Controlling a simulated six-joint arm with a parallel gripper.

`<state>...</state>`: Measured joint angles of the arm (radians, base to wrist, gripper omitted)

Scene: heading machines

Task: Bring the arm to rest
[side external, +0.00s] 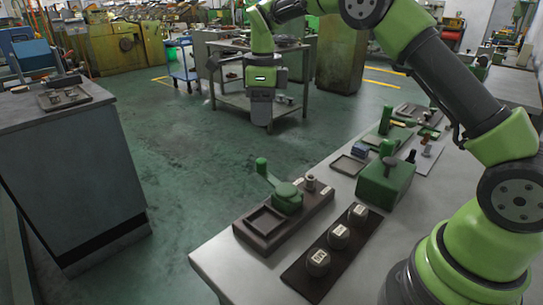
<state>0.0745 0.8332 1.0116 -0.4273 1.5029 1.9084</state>
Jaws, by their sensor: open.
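My gripper (261,108) hangs at the top middle of the side external view, pointing down, at the end of my green and black arm. Its jaws are open and nothing shows between them. In the picture it is up and to the left of the grey worktable (222,262), with green floor showing below it. It appears apart from everything on the table. The fingertips are small and dark, so their detail is hard to make out.
The worktable holds a dark strip (300,281) with three labelled round parts, a dark base with a green-handled fixture (288,198), a green block (385,183) and several small tools. A grey cabinet (75,170) stands left. Open floor (190,200) lies between.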

